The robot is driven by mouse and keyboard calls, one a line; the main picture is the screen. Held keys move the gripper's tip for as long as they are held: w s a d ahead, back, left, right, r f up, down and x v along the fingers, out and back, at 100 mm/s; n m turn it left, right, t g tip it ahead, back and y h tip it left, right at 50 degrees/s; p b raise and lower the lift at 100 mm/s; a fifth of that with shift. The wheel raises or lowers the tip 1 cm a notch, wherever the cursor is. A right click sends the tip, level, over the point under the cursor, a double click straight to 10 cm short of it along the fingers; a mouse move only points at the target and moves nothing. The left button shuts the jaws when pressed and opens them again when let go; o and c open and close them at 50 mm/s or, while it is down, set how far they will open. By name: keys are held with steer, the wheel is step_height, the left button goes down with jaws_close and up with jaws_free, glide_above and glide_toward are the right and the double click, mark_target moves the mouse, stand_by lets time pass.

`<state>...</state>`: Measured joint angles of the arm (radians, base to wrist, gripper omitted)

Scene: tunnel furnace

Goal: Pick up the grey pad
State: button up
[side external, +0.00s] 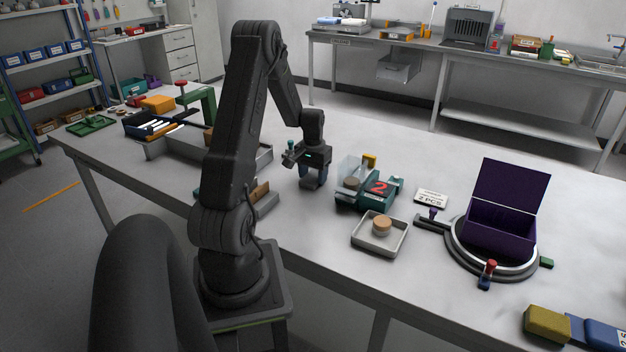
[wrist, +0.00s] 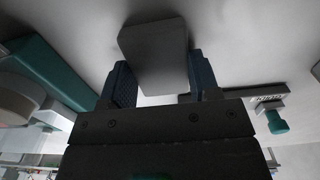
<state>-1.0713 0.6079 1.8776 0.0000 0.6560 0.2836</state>
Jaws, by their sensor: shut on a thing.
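The grey pad (wrist: 154,50) is a rounded grey block between the two blue fingers of my gripper (wrist: 158,72) in the wrist view. My gripper is shut on it, with a finger on each side. In the side view my gripper (side external: 313,178) points down over the table, left of the teal furnace (side external: 352,195) marked 2. There the pad is too dark and small to tell apart from the fingers. I cannot tell whether the pad is clear of the table.
A pale tray (side external: 360,243) holds a round tan piece (side external: 382,225). A 2 PCS card (side external: 431,198) lies behind it. An open purple box (side external: 500,225) stands on a round turntable at right. Grey bins (side external: 180,150) are at left. Bare table lies behind my gripper.

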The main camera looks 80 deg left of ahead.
mark_target(313, 177)
steer(key=shift+r, duration=0.1)
steer(key=shift+r, duration=3.45)
steer(key=shift+r, duration=0.1)
